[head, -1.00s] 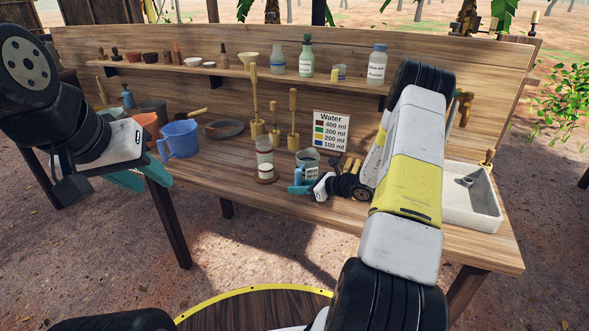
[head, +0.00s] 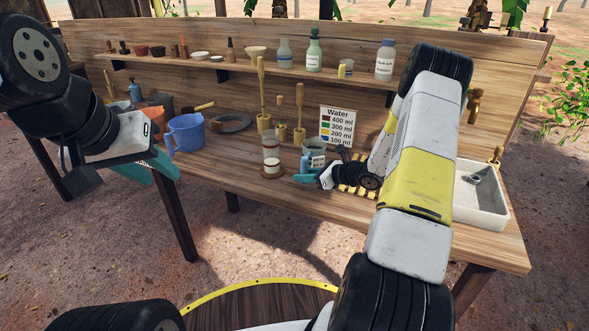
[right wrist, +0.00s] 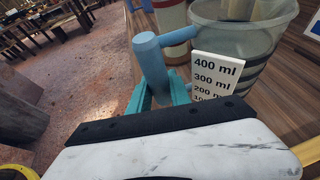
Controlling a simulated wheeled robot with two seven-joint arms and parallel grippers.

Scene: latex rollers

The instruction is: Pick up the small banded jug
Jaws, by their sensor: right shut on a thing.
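The small banded jug (head: 317,150) is a clear, grey-tinted cup with dark bands, a blue side handle and a white label marked in ml. In the right wrist view the jug (right wrist: 245,35) stands upright at the upper right, its blue handle (right wrist: 150,62) towards me. My right gripper (head: 306,178) is shut on the handle, its teal fingers (right wrist: 158,95) on either side. I cannot tell whether the jug's base touches the table. My left gripper (head: 150,170) is open and empty off the table's left front, far from the jug.
A clear cylinder with a red-brown base (head: 271,160) stands close left of the jug. A water sign (head: 338,127) stands behind it. A yellow slatted piece (head: 355,190) lies under my right wrist. A blue pitcher (head: 186,134) is left, a sink (head: 480,195) right. The front table strip is clear.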

